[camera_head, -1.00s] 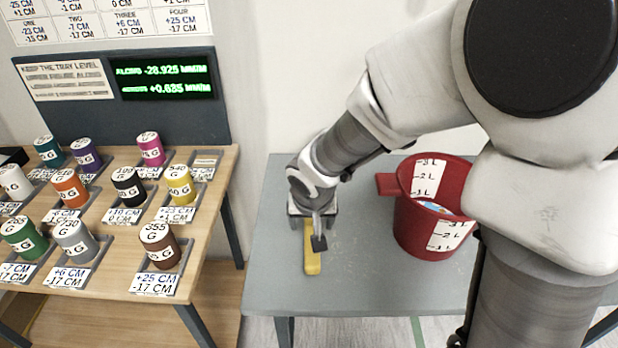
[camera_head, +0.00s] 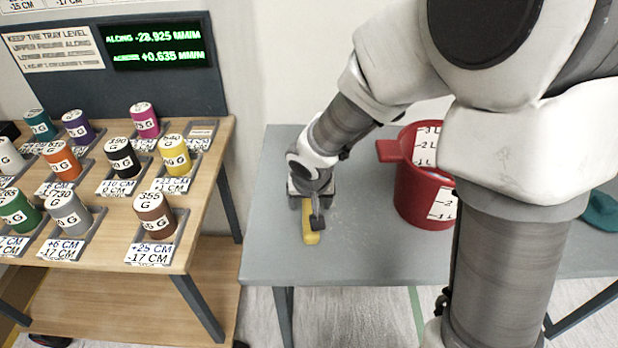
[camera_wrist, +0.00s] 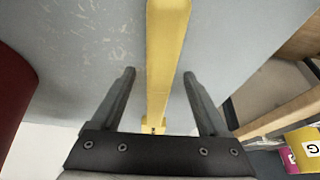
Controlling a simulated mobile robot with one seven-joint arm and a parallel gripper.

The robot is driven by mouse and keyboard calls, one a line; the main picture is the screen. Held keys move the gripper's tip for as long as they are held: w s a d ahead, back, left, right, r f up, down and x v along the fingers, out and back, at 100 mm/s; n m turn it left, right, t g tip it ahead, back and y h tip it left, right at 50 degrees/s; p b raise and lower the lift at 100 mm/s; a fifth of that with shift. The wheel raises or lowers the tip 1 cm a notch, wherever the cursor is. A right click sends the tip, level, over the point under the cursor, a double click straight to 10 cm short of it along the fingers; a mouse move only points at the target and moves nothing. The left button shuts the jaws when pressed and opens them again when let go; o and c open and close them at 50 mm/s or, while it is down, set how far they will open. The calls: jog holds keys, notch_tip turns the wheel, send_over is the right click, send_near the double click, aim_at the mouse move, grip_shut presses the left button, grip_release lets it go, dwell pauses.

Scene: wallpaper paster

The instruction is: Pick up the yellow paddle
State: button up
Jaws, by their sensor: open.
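The yellow paddle (camera_head: 310,235) lies on the grey table; in the head view its front end shows below my gripper and the rest is hidden behind it. In the wrist view the paddle (camera_wrist: 166,60) is a long yellow bar running from the top edge down between my fingers. My gripper (camera_head: 316,215) is over the paddle. In the wrist view my gripper (camera_wrist: 158,75) is open, with one finger on each side of the paddle and a gap on both sides. I cannot tell how far the fingertips are above the table.
A red bucket (camera_head: 412,195) with white litre labels stands on the grey table (camera_head: 345,262) right of my gripper. A wooden table (camera_head: 200,215) with several labelled weights is at the left. A teal object (camera_head: 600,212) shows at the far right. The grey table's front is clear.

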jog(key=shift+f, duration=0.2)
dwell(0.4)
grip_shut()
